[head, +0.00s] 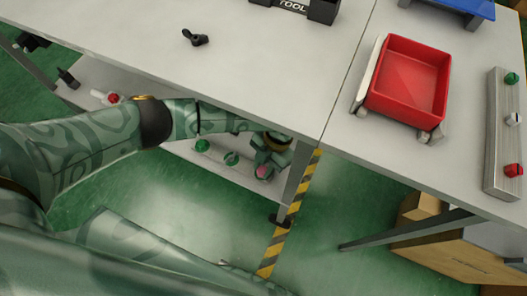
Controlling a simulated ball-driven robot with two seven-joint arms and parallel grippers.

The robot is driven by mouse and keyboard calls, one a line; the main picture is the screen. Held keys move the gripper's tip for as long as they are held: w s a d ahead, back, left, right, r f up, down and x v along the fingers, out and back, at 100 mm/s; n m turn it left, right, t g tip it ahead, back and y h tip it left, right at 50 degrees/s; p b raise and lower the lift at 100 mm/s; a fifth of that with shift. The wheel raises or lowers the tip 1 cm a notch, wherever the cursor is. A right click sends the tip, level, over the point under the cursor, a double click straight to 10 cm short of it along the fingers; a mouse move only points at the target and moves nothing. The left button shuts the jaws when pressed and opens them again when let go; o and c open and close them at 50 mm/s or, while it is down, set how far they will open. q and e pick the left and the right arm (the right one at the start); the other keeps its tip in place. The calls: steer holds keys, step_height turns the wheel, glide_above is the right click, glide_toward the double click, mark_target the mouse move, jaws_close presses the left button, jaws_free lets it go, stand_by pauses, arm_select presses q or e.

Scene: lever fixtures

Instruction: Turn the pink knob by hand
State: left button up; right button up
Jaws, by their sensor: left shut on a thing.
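The pink knob (261,171) sits near the right end of a pale grey panel (215,172) below the table's front edge. My left gripper (264,163) is at this knob, shut on it, and its fingers hide part of the knob. My left arm reaches in from the left, in front of the table edge. Two green knobs, one at the left (202,145) and one nearer the gripper (232,158), sit on the same panel. The knob's turn angle cannot be made out. My right gripper is not in view.
The grey tabletop (270,75) overhangs the panel. A table leg (293,178) and yellow-black striped tape (288,220) are just right of the gripper. A red tray (408,80) and a rail with knobs (497,140) are on the right table. A red knob (113,98) is at left.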

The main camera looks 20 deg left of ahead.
arm_select(q)
steer(key=o, duration=1)
